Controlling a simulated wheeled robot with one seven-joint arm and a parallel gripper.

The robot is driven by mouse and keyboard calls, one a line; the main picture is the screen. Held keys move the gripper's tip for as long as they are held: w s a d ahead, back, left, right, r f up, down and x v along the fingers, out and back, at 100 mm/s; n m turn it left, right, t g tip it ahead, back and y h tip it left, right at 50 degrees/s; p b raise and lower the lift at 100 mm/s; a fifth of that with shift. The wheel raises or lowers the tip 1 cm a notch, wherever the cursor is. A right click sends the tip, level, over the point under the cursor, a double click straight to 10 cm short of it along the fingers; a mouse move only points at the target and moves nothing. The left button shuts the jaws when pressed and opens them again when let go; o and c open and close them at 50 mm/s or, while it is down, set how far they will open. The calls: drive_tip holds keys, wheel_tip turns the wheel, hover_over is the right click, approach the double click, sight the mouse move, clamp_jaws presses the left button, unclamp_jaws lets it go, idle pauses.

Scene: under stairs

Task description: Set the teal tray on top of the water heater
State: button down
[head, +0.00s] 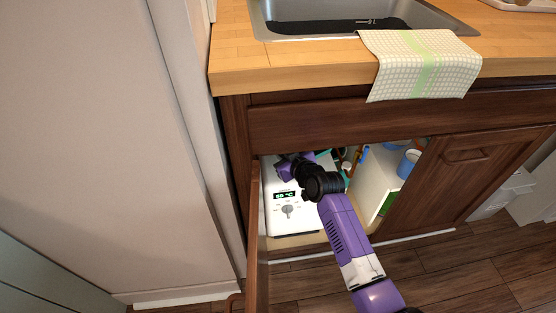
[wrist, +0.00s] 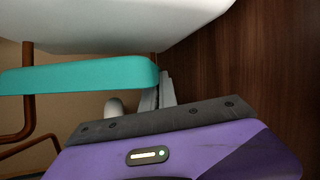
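The water heater (head: 290,215) is a white box with a lit display and a knob, standing inside the open cabinet under the sink. My gripper (wrist: 160,88) is inside the cabinet above the heater. In the wrist view its two pale fingers are close together at the right end of the teal tray (wrist: 80,76). One finger is outside the tray's end and the other is partly hidden behind its wall, so it looks shut on that end. The tray appears level there. In the head view only small teal bits show behind my arm, and the fingertips are hidden.
Copper pipes (wrist: 28,105) run beside the tray. A white sink underside (wrist: 110,22) is close above it. The cabinet's wooden side wall (wrist: 240,70) is close on the right.

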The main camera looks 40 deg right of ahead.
drive_tip(key=shift+w+d+f, duration=0.1)
drive_tip(key=shift+w+d, duration=0.05)
drive_tip(key=shift+w, duration=0.45)
drive_tip(key=shift+f+b, duration=0.9)
drive_tip(key=shift+f, duration=0.75)
drive_tip(key=shift+f, duration=0.2)
drive_tip(key=c, duration=1.7)
unclamp_jaws()
drive_tip(key=shift+r, duration=0.15)
